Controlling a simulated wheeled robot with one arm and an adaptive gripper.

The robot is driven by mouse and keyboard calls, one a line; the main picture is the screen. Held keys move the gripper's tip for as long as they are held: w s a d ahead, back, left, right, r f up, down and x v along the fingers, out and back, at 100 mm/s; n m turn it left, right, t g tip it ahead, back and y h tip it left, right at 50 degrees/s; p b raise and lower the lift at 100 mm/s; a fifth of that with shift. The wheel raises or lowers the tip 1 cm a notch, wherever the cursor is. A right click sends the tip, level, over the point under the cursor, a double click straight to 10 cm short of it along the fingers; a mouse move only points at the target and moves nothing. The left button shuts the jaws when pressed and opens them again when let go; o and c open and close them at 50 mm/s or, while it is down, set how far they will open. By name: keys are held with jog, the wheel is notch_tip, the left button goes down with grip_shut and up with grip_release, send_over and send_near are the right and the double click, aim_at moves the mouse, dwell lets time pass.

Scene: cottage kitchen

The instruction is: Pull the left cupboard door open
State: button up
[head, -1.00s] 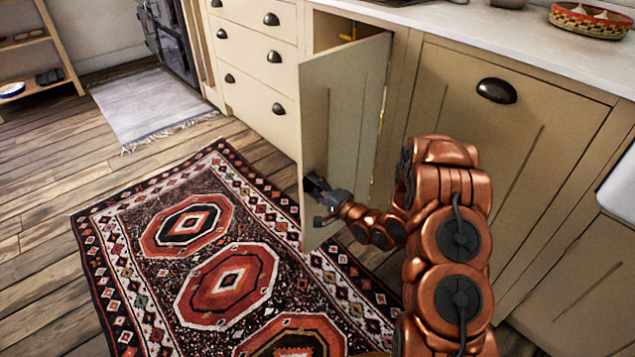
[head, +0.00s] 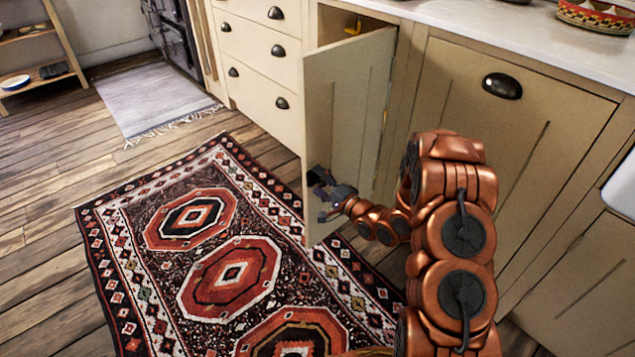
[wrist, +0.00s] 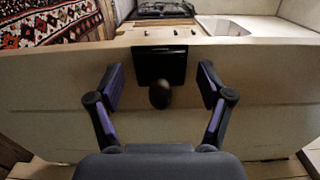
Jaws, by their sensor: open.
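The left cupboard door (head: 345,110) is a beige panel and stands partly open, its free edge swung out over the rug. A dark gap shows behind its top. My gripper (head: 322,190) is at the lower part of the door, by its free edge. In the wrist view my gripper (wrist: 160,92) is open, with one finger on each side of a dark handle (wrist: 160,66) and a round dark knob shape (wrist: 160,97). I cannot tell whether the fingers touch them. The door panel (wrist: 50,100) spans the wrist view behind the fingers.
Drawers (head: 255,50) with dark cup pulls stand left of the door. A closed cupboard front (head: 500,130) is on its right, under a white worktop (head: 460,25). A patterned rug (head: 205,265) covers the floor in front. A shelf (head: 35,55) stands far left.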

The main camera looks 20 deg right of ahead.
jog(key=v, duration=1.1)
jog(key=shift+s, duration=0.3)
jog(key=shift+d, duration=0.15)
jog(key=w+d+r+n+g+h+p, duration=0.1)
jog(key=d+r+n+g+h+p, duration=0.5)
jog(key=r+p, duration=0.5)
jog(key=s+d+r+n+g+h+p, duration=0.15)
jog(key=s+r+p, duration=0.25)
jog(key=r, duration=0.4)
jog(key=s+d+r+g+h+p, duration=0.1)
jog(key=s+r+g+h+p, duration=0.2)
jog(key=r, duration=0.4)
jog(key=s+a+r+n+g+p, duration=0.1)
jog(key=s+a+r+g+p, duration=0.1)
jog(key=s+a+r+p, duration=0.3)
jog(key=s+a+r+n+g+y+p, duration=0.1)
jog(key=s+a+r+p, duration=0.4)
jog(key=s+r, duration=0.6)
jog(key=s+a+r+n+g+y+p, duration=0.1)
jog(key=s+a+r+n+g+p, duration=0.2)
jog(key=s+r, duration=0.6)
jog(key=s+a+g+p, duration=0.1)
jog(key=s+a+p, duration=0.1)
jog(key=s, duration=0.5)
jog(key=shift+s+a+p, duration=0.35)
jog(key=shift+a+p, duration=0.05)
jog(key=shift+a, duration=0.25)
